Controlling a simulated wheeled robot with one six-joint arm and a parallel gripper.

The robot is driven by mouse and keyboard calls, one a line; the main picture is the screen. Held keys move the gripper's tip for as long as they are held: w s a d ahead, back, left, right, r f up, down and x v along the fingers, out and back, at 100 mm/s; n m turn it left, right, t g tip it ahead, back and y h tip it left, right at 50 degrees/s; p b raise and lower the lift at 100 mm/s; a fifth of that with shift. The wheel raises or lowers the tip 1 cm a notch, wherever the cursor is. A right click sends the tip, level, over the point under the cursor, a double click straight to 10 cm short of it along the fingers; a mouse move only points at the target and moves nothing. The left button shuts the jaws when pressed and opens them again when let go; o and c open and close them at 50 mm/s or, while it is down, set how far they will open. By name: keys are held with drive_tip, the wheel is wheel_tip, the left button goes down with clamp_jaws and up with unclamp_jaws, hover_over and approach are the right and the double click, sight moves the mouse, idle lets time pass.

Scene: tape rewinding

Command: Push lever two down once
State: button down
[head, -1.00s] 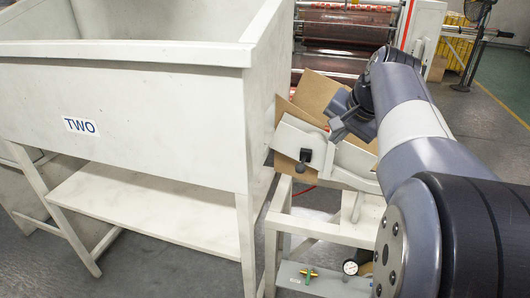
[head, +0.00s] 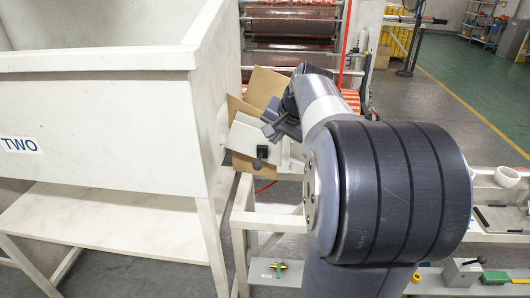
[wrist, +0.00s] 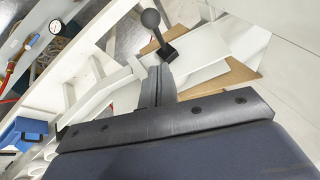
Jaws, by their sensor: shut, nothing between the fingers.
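A black lever (head: 261,157) with a ball knob stands on a tilted white box, right of the bin marked TWO. In the wrist view the knob (wrist: 151,18) and its dark base show just past my fingertips. I see no number on the lever itself. My gripper (head: 272,122) is above and slightly right of the lever in the head view. In the wrist view my gripper (wrist: 158,72) has its fingers together, with nothing between them. The tips are close to the lever base; I cannot tell whether they touch.
A large white bin (head: 100,120) labelled TWO fills the left. Brown cardboard (head: 264,88) is behind the lever box. A pressure gauge (wrist: 55,26) and a blue block (wrist: 25,132) show in the wrist view.

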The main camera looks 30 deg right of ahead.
approach(260, 159)
wheel_tip(260, 159, down, 2)
drive_tip(key=shift+w+a+f+p, duration=0.4)
drive_tip(key=shift+a+f, duration=0.15)
drive_tip(key=shift+f, duration=0.2)
drive_tip(key=shift+f, duration=0.1)
